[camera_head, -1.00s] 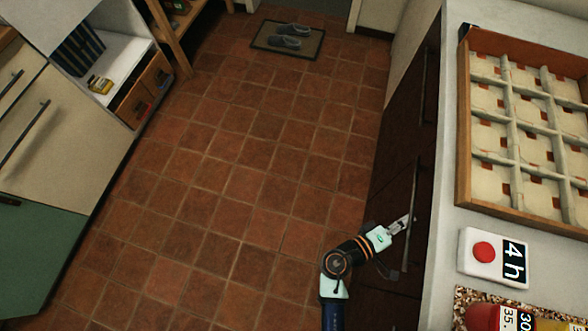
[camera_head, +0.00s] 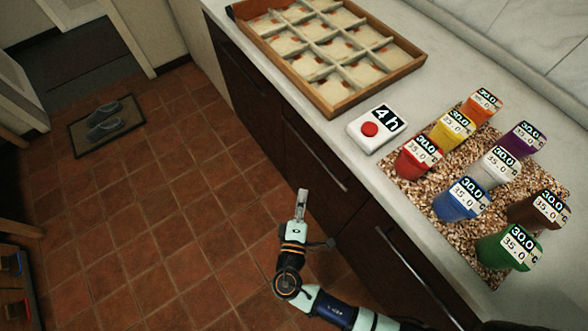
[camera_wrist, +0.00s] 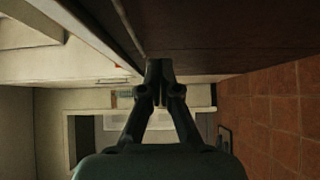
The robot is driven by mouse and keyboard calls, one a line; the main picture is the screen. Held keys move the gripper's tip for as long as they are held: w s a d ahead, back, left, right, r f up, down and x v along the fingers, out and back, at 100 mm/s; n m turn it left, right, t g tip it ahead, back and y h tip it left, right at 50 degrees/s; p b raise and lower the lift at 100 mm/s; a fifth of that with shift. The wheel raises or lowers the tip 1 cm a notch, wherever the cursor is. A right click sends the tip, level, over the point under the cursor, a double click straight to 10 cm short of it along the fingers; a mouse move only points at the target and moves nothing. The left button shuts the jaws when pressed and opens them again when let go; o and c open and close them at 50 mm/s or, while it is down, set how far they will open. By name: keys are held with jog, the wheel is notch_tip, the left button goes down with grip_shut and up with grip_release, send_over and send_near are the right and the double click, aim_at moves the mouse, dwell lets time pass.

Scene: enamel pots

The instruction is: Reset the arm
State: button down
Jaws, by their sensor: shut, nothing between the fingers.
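My gripper (camera_head: 301,199) is shut and empty. In the head view it hangs over the tiled floor, in front of the dark cabinet drawers and below the counter edge. In the wrist view my gripper (camera_wrist: 160,88) shows with its fingers together beside the dark cabinet front, and nothing is between them.
The counter (camera_head: 355,158) carries a wooden compartment tray (camera_head: 329,113), a white "4 h" box with a red button (camera_head: 370,130), and several colored labelled pots on a speckled mat (camera_head: 424,199). A drawer handle (camera_head: 318,160) is close by. The tiled floor (camera_head: 170,220) is free; slippers (camera_head: 104,122) lie on a mat.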

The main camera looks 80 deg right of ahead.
jog(key=shift+w+a, duration=0.1)
jog(key=shift+a, duration=0.5)
jog(key=shift+w+d, duration=0.1)
jog(key=shift+d, duration=0.05)
